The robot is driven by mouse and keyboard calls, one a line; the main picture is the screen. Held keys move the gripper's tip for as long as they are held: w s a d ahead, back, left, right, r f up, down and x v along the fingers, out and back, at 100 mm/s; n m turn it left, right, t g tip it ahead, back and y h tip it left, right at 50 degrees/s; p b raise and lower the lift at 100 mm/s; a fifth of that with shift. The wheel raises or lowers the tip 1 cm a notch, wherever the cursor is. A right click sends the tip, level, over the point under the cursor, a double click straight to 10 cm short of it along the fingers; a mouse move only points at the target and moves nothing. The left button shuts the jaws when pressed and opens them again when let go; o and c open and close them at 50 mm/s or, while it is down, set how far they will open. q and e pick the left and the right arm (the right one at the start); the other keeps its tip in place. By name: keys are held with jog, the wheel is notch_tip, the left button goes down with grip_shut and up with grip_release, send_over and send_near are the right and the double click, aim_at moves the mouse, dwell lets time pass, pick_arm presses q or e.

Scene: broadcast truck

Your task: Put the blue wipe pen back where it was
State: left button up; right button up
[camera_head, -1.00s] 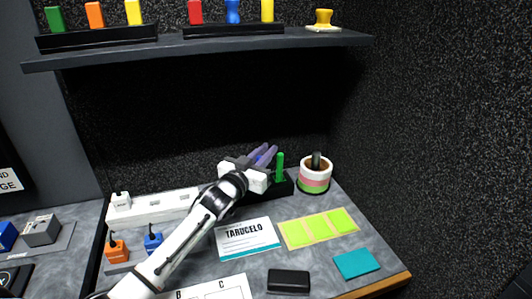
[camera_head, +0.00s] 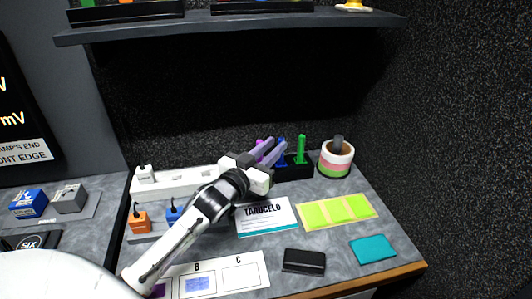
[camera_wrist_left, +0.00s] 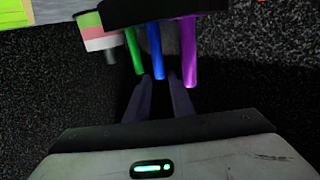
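The blue wipe pen (camera_head: 281,158) stands upright in the black holder (camera_head: 294,172) at the back of the desk; it also shows in the left wrist view (camera_wrist_left: 154,45). The green pen (camera_head: 301,148) is on its right and the purple pen (camera_wrist_left: 189,50) on its other side. My left gripper (camera_head: 272,151) is open and empty. Its fingertips (camera_wrist_left: 160,78) are parted near the free end of the blue pen, one on each side of its line. In the head view the fingers hide part of the purple pen. My right gripper is not in view.
A striped pot (camera_head: 336,160) stands right of the holder. A TARUCELO card (camera_head: 265,218), yellow notes (camera_head: 337,211), a black block (camera_head: 304,261) and a teal pad (camera_head: 373,249) lie in front. A shelf (camera_head: 230,25) overhangs the desk.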

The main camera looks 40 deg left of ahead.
pick_arm(q)
jog(key=s, duration=0.3)
jog(key=shift+s+d, duration=0.15)
jog(key=shift+s, duration=0.2)
